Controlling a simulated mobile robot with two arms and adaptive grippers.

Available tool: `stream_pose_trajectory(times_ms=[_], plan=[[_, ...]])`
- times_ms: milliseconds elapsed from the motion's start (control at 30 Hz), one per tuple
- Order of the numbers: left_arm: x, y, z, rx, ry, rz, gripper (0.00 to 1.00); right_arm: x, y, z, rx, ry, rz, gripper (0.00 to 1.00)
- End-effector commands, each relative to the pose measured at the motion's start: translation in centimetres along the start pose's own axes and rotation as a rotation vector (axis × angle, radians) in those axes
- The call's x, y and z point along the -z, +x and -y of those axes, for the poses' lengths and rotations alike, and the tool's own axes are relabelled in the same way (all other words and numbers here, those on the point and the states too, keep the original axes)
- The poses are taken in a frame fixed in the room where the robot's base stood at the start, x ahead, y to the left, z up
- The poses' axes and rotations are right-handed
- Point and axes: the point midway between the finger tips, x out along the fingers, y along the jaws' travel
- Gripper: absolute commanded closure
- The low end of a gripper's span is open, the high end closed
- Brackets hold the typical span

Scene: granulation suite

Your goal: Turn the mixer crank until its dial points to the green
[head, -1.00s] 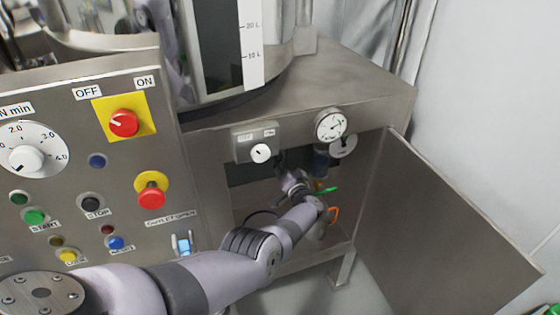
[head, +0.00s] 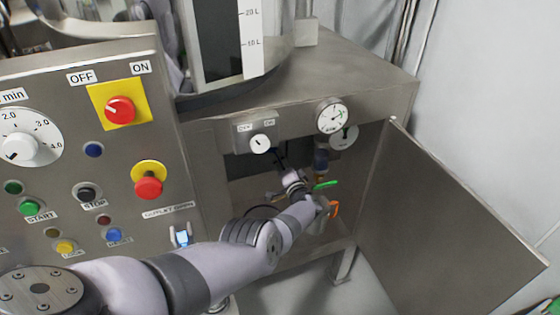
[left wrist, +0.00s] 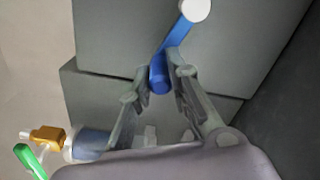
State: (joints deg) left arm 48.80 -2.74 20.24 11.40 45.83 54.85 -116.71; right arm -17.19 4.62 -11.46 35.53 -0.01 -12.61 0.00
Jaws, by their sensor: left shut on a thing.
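In the left wrist view my left gripper (left wrist: 159,70) is shut on a blue handle (left wrist: 161,82). A blue bar (left wrist: 183,30) runs from there up to a round white hub (left wrist: 196,9). In the head view my left arm reaches into the open cabinet, and the left gripper (head: 284,164) is small and dark below a box with a white round knob (head: 260,143). I cannot tell the crank's shape there. A white round dial (head: 332,118) sits right of that box; its needle is too small to read surely. My right gripper is not in view.
A control panel (head: 130,185) with knobs and buttons stands at left. An open cabinet door (head: 440,215) bounds the right side. A green lever (head: 326,184) and an orange part (head: 334,209) are close to my arm; the green lever (left wrist: 30,160) also shows in the left wrist view.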

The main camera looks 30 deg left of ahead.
Motion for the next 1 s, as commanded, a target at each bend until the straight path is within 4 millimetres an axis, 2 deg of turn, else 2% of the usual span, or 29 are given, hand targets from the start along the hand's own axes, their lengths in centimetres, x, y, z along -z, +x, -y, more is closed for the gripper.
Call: stream_pose_trajectory(times_ms=[167, 200, 467, 833, 1000], plan=[[-0.2, -0.1, -0.3, -0.005, -0.001, 0.003, 1.0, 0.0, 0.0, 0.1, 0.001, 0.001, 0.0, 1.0], [-0.2, -0.1, -0.3, -0.005, -0.001, 0.003, 0.8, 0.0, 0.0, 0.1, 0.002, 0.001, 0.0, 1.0], [-0.1, -0.1, -0.1, -0.002, -0.001, 0.001, 0.63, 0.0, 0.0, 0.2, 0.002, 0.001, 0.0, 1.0], [0.1, 0.0, 0.1, 0.0, -0.015, 0.0, 0.62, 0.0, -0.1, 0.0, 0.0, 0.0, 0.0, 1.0], [0.8, 0.0, 1.0, 0.001, -0.13, -0.001, 0.62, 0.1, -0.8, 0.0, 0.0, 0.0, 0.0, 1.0]])
